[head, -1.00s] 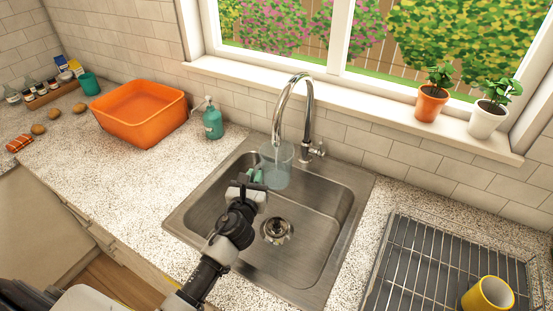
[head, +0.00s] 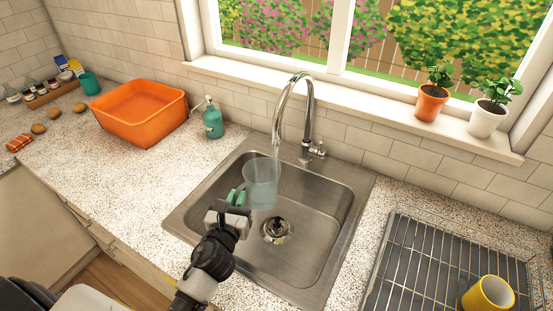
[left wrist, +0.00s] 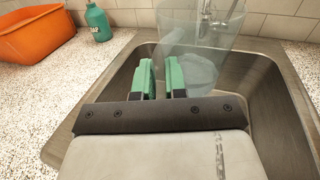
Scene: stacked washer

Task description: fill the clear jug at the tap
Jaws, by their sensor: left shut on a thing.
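The clear jug (head: 262,183) is held in the left part of the sink, upright or nearly so. My left gripper (head: 237,197) is shut on its near left side with green fingertips. In the left wrist view, the fingertips (left wrist: 161,78) are against the see-through jug (left wrist: 195,40); its lower part looks bluish, like water. The chrome tap (head: 309,105) arches over the sink. A thin stream seems to fall from its spout at the jug's far right rim; whether it all lands inside I cannot tell. My right gripper is not in view.
The steel sink (head: 315,245) has a drain (head: 276,229) near the jug. A teal soap bottle (head: 213,121) and an orange tub (head: 140,115) stand on the counter to the left. A drying rack (head: 425,255) with a yellow mug (head: 488,294) is at right.

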